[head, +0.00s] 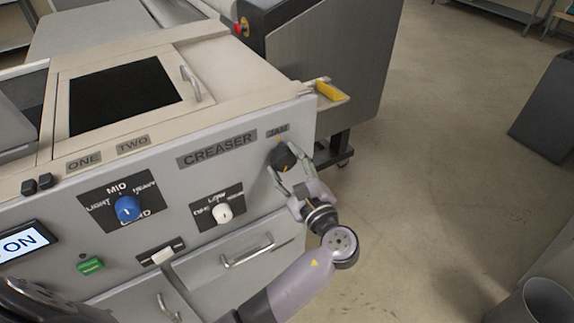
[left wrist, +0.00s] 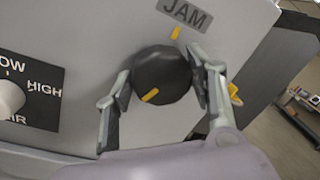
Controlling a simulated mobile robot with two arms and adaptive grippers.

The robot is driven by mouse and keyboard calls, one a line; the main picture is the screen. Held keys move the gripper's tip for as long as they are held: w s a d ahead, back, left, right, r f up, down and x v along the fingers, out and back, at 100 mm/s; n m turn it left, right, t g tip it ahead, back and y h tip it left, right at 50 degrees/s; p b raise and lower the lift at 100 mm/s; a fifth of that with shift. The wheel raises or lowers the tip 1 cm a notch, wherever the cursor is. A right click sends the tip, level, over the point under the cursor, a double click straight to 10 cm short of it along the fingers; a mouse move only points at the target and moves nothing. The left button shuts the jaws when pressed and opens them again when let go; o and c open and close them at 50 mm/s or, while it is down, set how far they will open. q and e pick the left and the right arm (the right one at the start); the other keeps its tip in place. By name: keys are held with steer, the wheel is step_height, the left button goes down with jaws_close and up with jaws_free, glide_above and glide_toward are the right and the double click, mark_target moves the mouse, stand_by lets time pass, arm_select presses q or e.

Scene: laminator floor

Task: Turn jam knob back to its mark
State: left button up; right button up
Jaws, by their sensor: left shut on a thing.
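The jam knob (head: 283,157) is a round black knob on the grey front panel, under the JAM label (head: 278,130) near the panel's right end. In the left wrist view the knob (left wrist: 163,75) shows a yellow pointer line (left wrist: 150,96) at its lower left. The yellow mark (left wrist: 176,33) is on the panel above the knob, just under the label. The pointer faces away from the mark. My left gripper (head: 289,166) is shut on the knob, with one finger on each side of it. My right gripper is not in view.
A blue knob (head: 128,209) and a white knob (head: 223,213) are on the panel to the left. A drawer handle (head: 247,250) is below. A yellow object (head: 327,91) lies on a small ledge beyond the panel's right corner. Open floor (head: 440,190) lies to the right.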

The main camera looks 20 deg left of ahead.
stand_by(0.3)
arm_select(q)
steer(key=o, duration=1.1)
steer(key=shift+o, duration=0.2)
steer(key=v, duration=0.7)
steer(key=shift+s+d, duration=0.2)
steer(key=shift+s, duration=0.05)
